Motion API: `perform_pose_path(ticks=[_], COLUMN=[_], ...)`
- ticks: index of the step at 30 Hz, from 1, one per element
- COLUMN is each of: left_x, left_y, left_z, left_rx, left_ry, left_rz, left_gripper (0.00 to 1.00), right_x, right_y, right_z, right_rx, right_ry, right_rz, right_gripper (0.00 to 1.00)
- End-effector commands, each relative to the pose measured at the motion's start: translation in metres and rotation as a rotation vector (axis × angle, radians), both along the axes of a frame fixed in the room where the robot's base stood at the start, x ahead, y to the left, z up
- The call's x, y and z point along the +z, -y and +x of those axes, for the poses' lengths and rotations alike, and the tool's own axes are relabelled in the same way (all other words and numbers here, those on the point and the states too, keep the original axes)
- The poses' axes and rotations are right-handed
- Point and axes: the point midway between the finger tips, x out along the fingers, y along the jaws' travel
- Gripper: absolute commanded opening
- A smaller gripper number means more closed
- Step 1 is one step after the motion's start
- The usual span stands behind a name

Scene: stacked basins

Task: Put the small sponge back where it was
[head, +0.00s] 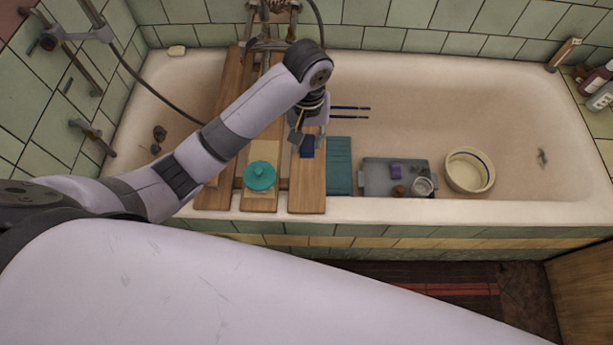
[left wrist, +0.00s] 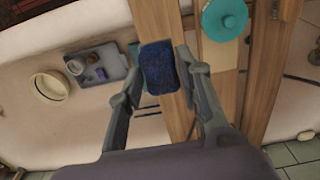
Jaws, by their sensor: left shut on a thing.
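The small sponge (left wrist: 158,68) is a dark blue block. In the left wrist view it sits between the two fingertips of my left gripper (left wrist: 157,62), which is shut on it. In the head view the sponge (head: 307,147) shows below my left gripper (head: 306,138), over the right plank of the wooden rack (head: 307,188) that spans the bathtub. I cannot tell whether the sponge touches the plank. My right gripper is in neither view.
A round teal lidded thing (head: 260,177) stands on the rack, left of the sponge. A flat teal piece (head: 339,165) lies just right of the rack. Further right are a grey tray (head: 376,187) with small items and a cream basin (head: 469,170). The tub's right part is mostly clear.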

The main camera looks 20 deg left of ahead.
Motion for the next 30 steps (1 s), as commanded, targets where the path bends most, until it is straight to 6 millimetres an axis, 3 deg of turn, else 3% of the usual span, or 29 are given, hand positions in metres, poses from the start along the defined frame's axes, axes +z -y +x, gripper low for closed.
perform_pose_path(ticks=[15, 30], left_x=[-0.132, -0.190], left_y=[0.000, 0.000], left_z=[-0.001, 0.000], left_rx=[-0.001, -0.002], left_ry=[-0.004, 0.000], left_rz=[0.002, 0.000], left_gripper=[0.01, 0.01], right_x=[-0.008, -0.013], right_y=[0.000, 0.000], right_z=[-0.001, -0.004], right_rx=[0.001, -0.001], right_ry=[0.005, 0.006], right_rz=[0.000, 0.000], right_gripper=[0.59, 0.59])
